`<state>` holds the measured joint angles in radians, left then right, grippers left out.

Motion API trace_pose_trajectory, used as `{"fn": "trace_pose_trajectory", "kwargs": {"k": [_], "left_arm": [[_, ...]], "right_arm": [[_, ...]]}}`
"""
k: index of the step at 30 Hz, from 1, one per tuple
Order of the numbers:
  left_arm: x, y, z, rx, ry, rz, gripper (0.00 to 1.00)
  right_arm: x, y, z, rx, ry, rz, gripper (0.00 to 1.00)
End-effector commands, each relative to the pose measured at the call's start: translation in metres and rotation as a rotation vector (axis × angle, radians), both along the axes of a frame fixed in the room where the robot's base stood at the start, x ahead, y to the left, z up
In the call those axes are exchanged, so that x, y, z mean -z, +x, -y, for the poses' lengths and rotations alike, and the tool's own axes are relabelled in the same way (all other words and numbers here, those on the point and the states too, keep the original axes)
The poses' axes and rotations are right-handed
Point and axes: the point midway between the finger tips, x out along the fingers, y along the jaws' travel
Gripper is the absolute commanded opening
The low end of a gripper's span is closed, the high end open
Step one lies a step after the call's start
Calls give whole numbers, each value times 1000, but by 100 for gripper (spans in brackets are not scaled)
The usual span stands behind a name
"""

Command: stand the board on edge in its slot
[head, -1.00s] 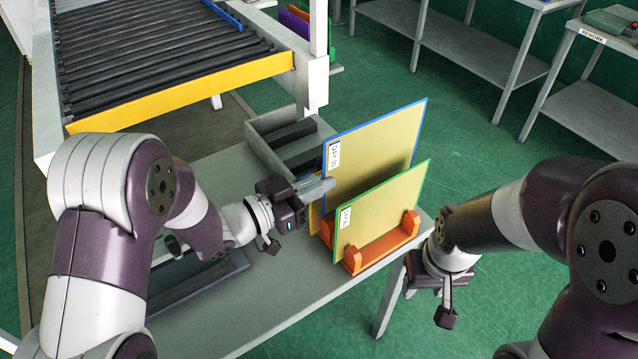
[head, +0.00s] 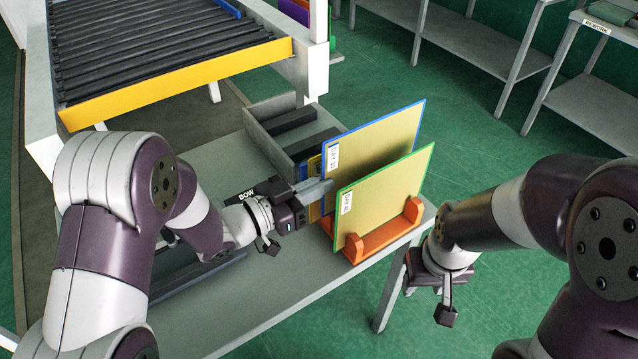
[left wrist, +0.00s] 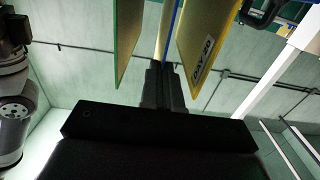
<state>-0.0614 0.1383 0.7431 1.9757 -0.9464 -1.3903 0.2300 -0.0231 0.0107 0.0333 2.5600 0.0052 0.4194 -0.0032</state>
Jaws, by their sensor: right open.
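A yellow board with a blue edge (head: 385,135) stands upright, its left edge at the fingertips of my left gripper (head: 320,188), which is shut on it. In the left wrist view the blue-edged board (left wrist: 168,35) rises from between the closed fingers (left wrist: 163,88). A green-edged board (head: 390,200) stands in front of it in the orange rack (head: 385,240); its lower edge is in the rack. The blue-edged board's bottom is hidden behind it. My right gripper (head: 428,298) is open and empty, right of the table.
Another labelled board (left wrist: 203,50) stands close on the other side of the held one. A grey tray (head: 262,125) with dark bars lies behind on the table (head: 285,290). A roller conveyor (head: 170,50) stands at the back left. The table front is clear.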

Motion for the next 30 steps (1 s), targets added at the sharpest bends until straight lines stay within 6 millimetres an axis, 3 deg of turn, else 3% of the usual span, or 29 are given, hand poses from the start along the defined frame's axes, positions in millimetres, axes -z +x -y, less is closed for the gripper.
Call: {"fn": "trace_pose_trajectory", "kwargs": {"k": [11, 30], "left_arm": [[0, 0, 0, 0, -1, 2, 0], [16, 0, 0, 0, -1, 3, 0]], "right_arm": [[0, 0, 0, 0, 0, 0, 48], [14, 0, 0, 0, 0, 0, 48]]}}
